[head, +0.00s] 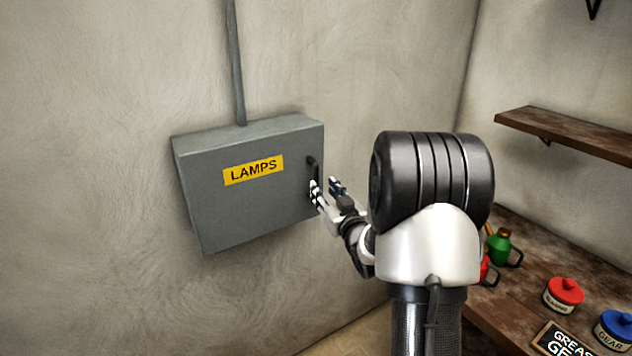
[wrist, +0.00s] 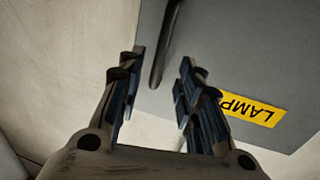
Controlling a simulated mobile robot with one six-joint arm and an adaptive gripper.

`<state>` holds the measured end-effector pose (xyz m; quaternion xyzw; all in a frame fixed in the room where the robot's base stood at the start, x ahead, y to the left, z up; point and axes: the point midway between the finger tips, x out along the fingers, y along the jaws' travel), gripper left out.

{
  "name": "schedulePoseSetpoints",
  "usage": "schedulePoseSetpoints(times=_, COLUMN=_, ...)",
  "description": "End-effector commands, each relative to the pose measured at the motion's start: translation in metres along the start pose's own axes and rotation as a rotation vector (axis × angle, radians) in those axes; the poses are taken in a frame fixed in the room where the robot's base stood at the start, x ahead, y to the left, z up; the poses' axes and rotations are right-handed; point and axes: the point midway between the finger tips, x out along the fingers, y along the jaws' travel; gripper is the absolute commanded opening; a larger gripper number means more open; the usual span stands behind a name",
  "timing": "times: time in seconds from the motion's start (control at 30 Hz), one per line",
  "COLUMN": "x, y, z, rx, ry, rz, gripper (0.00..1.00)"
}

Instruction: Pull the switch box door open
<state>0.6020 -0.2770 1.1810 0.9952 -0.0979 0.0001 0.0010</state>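The grey switch box (head: 215,205) hangs on the wall with its door shut. The door bears a yellow LAMPS label (head: 253,170), which shows upside down in the wrist view (wrist: 250,108). A dark upright bar handle (head: 313,172) sits near the door's right edge. My gripper (head: 326,187) is at the handle's right side in the head view. In the wrist view my gripper (wrist: 160,82) is open, and the handle (wrist: 164,48) runs down between the lines of its two fingers. The fingers do not close on the handle, and I cannot tell if either one touches it.
A grey conduit (head: 236,65) rises from the box top. At the right, a wooden bench (head: 520,290) holds a green can (head: 500,246), a red-lidded tin (head: 564,294), a blue-lidded tin (head: 614,328) and a dark sign (head: 562,340). A wooden shelf (head: 565,134) is above it.

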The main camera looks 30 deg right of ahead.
Motion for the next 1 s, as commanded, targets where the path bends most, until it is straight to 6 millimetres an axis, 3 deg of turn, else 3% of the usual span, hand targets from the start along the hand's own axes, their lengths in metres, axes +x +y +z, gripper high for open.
schedulePoseSetpoints(times=0.2, x=0.043, y=-0.001, z=0.001, rx=0.000, ry=0.001, rz=-0.001, gripper=0.33)
schedulePoseSetpoints(times=0.4, x=0.064, y=-0.001, z=0.000, rx=0.000, ry=0.001, rz=-0.001, gripper=0.33)
schedulePoseSetpoints(times=0.77, x=0.068, y=0.000, z=0.000, rx=0.000, ry=-0.001, rz=0.000, gripper=0.33)
schedulePoseSetpoints(times=1.0, x=0.068, y=0.000, z=0.000, rx=0.000, ry=0.000, rz=0.000, gripper=0.17)
